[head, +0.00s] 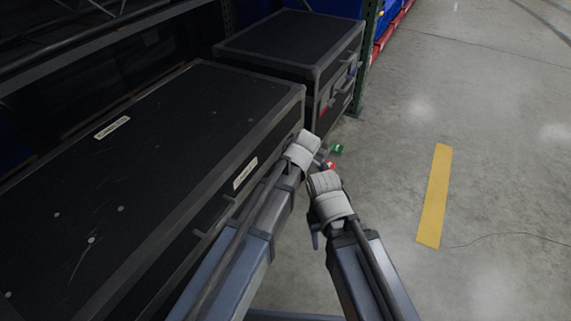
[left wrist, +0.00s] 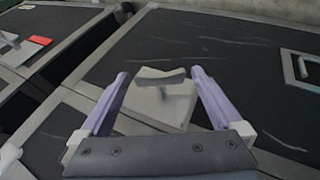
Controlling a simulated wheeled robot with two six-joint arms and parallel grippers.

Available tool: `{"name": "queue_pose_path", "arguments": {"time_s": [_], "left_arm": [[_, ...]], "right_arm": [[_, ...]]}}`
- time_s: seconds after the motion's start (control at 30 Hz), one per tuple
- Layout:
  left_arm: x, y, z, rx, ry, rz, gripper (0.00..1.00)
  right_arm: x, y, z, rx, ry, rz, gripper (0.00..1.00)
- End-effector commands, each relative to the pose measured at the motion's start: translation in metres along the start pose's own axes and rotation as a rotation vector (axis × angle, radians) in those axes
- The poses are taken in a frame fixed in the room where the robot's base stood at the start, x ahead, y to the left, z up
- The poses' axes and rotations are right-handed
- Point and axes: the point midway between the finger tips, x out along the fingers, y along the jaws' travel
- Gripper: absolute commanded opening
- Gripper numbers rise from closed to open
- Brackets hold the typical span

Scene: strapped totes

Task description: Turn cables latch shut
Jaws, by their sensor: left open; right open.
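In the left wrist view, a grey metal latch plate (left wrist: 160,105) with a raised curved wing piece (left wrist: 162,77) sits on the black case front. My left gripper (left wrist: 159,72) is open, with its two pale purple fingers on either side of the wing. I cannot tell whether they touch it. In the head view, the near black case (head: 150,150) has grey edges and pale labels too small to read. My left arm ends beside its right front corner; its fingers are hidden there. My right gripper (head: 325,184) is open and empty beside it, over the floor.
A second black case (head: 290,42) stands behind, with a red tag (head: 323,111) on its front. Small green (head: 337,149) and red (head: 331,166) pieces show near my grippers. A case handle (left wrist: 302,68) is at right in the wrist view.

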Motion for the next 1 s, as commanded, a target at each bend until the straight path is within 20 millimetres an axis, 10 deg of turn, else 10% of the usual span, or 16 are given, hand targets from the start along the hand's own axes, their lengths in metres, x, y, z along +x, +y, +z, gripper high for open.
{"name": "queue_pose_path", "arguments": {"time_s": [0.2,1.0], "left_arm": [[-0.0008,0.0002,-0.0002,0.0,0.0,0.0,0.98],[-0.0009,0.0023,-0.0005,0.005,0.0,-0.011,0.19]], "right_arm": [[-0.0008,0.0002,0.0002,0.0,0.0,0.0,0.5],[-0.003,0.0004,0.0003,0.0,0.0,0.0,0.5]]}}
